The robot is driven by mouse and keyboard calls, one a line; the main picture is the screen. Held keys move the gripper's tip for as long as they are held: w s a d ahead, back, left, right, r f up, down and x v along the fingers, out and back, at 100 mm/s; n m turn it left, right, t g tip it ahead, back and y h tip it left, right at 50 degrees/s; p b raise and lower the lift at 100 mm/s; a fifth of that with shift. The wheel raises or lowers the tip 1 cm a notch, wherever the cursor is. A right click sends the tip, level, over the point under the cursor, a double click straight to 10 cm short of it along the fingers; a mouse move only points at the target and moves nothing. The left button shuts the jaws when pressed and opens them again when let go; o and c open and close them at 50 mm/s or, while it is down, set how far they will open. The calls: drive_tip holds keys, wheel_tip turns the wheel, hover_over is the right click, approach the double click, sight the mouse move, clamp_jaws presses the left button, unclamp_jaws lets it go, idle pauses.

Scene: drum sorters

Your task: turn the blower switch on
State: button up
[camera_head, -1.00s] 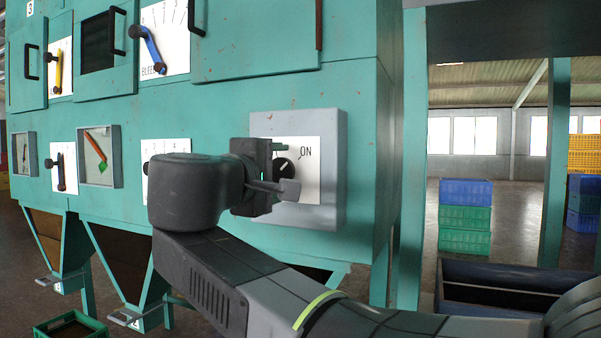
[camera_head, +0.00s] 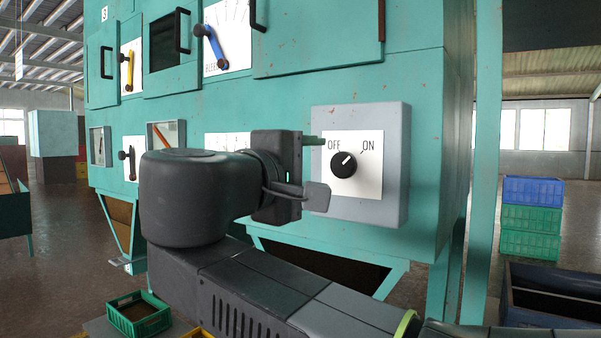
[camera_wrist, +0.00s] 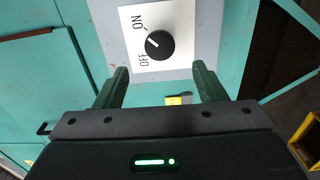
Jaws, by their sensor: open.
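The blower switch is a round black knob (camera_head: 344,164) on a white plate marked OFF and ON, set on a grey box (camera_head: 394,165). Its white mark points up and slightly right, between the two labels. The knob (camera_wrist: 160,45) also shows in the wrist view, beyond the fingertips. My gripper (camera_head: 315,168) is left of the knob in the head view, open and empty. In the wrist view its two fingers (camera_wrist: 160,72) are spread to either side below the knob, apart from it.
The green machine (camera_head: 290,105) carries a blue lever (camera_head: 215,47) and a yellow lever (camera_head: 127,72) farther left. A small green crate (camera_head: 138,315) is low at the left. Blue and green crates (camera_head: 531,215) are stacked at the right.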

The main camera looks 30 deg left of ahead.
sight(341, 165)
drive_tip(key=shift+s+a, duration=0.2)
drive_tip(key=shift+s, duration=2.25)
drive_tip(key=shift+w, duration=0.1)
drive_tip(key=shift+w+d, duration=0.2)
drive_tip(key=shift+w, duration=2.05)
drive_tip(key=shift+w+d, duration=0.15)
drive_tip(key=shift+w, duration=2.05)
drive_tip(key=shift+w+d, duration=0.2)
drive_tip(key=shift+w, duration=2.05)
drive_tip(key=shift+s, duration=0.15)
